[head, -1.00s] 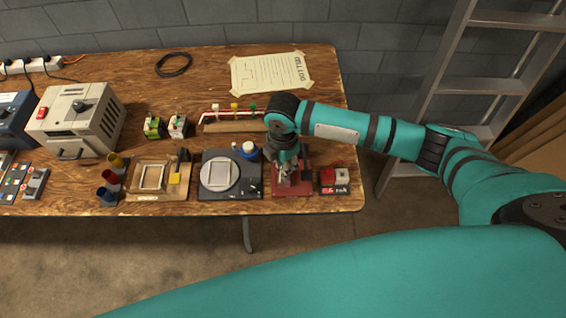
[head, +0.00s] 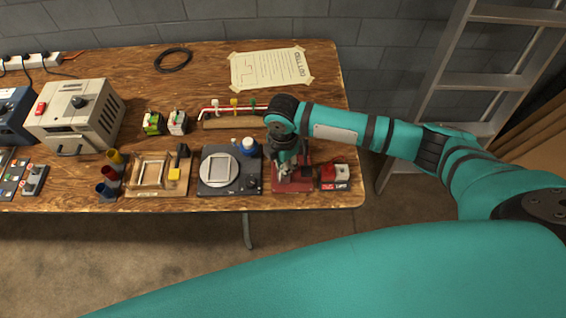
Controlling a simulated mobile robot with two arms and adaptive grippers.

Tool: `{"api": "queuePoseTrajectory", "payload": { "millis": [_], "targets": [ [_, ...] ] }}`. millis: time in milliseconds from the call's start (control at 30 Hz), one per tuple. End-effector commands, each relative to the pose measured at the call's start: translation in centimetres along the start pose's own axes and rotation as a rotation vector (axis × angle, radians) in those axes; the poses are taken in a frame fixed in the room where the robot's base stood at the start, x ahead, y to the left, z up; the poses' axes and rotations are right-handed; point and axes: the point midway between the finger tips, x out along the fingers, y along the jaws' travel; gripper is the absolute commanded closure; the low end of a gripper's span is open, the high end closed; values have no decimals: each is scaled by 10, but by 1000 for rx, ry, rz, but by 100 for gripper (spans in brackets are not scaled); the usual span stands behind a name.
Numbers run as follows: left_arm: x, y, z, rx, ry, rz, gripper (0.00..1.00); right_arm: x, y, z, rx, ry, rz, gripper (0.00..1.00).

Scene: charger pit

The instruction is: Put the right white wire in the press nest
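The red press (head: 291,186) stands at the front right of the table. My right gripper (head: 284,173) points down over it and covers most of it, so the press nest is hidden. The fingers are small and dark against the press; I cannot tell whether they are open or shut, or whether a wire is between them. A wooden rack (head: 232,123) behind holds a red and white strand (head: 228,108) with white, yellow and green clips. I cannot pick out the right white wire. My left gripper is out of view.
A black fixture with a round plate (head: 218,168) and a wooden frame jig (head: 153,175) lie left. Colored cups (head: 110,175) and a beige machine (head: 80,115) are further left.

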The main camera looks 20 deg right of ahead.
Motion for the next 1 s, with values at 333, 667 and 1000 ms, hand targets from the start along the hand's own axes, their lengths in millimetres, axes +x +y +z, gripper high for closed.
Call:
{"api": "queuePoseTrajectory", "payload": {
  "millis": [333, 667, 1000],
  "targets": [
    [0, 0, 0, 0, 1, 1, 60, 0, 0, 0, 0, 0, 0, 100],
    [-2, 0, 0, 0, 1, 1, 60, 4, 0, 0, -1, 0, 0, 100],
    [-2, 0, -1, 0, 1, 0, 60, 6, 0, 0, 0, 0, 0, 75]
  ]
}}
